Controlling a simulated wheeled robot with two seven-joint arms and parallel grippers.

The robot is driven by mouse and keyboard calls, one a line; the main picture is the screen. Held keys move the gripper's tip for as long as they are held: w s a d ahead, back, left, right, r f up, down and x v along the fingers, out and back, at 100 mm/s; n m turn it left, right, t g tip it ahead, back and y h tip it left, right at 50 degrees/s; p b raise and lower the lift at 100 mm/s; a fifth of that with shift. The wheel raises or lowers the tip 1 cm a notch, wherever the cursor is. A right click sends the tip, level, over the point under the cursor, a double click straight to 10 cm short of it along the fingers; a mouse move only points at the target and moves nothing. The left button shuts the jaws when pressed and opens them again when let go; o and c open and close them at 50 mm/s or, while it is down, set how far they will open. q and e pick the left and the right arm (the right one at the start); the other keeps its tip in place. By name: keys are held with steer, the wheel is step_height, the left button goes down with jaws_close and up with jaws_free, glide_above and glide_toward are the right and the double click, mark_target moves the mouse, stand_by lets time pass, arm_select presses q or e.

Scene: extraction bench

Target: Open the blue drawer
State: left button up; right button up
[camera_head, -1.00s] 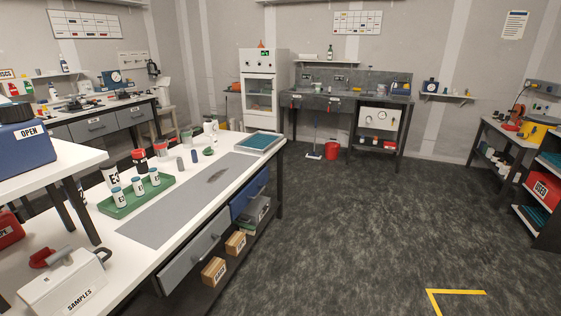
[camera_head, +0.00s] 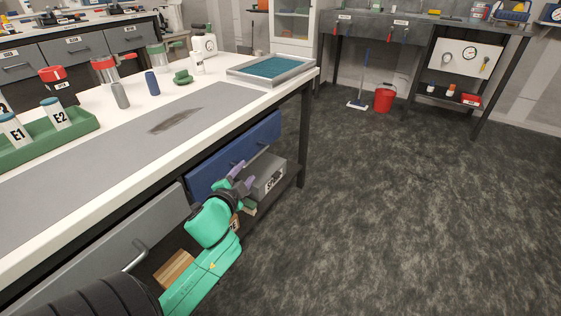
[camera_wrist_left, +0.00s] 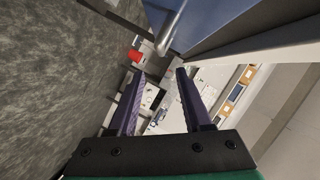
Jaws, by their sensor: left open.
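The blue drawer (camera_head: 262,139) is under the white-topped bench, to the right of a grey drawer; its front looks about flush with the bench. My left gripper (camera_head: 243,173) is in front of it, open, with purple fingers near its handle, which the fingers partly hide. In the left wrist view, the blue drawer front (camera_wrist_left: 207,20) fills the top, and its metal bar handle (camera_wrist_left: 170,30) lies beyond the fingertips of the open left gripper (camera_wrist_left: 158,73). The handle does not appear between the fingers, and I see no contact. My right gripper is not in view.
The grey drawer (camera_head: 95,250) has a bar handle close to my left arm. A grey labelled box (camera_head: 268,178) and a wooden block (camera_head: 174,268) sit on the shelf below. The bench top (camera_head: 215,88) holds bottles and trays. The floor to the right is clear.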

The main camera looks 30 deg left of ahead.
mark_target(256, 158)
arm_select(q)
steer(key=b+x, duration=0.1)
steer(key=x, duration=0.5)
steer(key=shift+a+b, duration=0.1)
steer(key=shift+b, duration=0.2)
steer(key=shift+b+x, duration=0.3)
steer(key=shift+x, duration=0.85)
steer(key=b+x, duration=0.1)
steer(key=x, duration=0.3)
steer(key=shift+w+f, duration=0.1)
steer(key=shift+w, duration=0.05)
steer(key=shift+w+a, duration=0.1)
steer(key=shift+w, duration=0.1)
jaws_close()
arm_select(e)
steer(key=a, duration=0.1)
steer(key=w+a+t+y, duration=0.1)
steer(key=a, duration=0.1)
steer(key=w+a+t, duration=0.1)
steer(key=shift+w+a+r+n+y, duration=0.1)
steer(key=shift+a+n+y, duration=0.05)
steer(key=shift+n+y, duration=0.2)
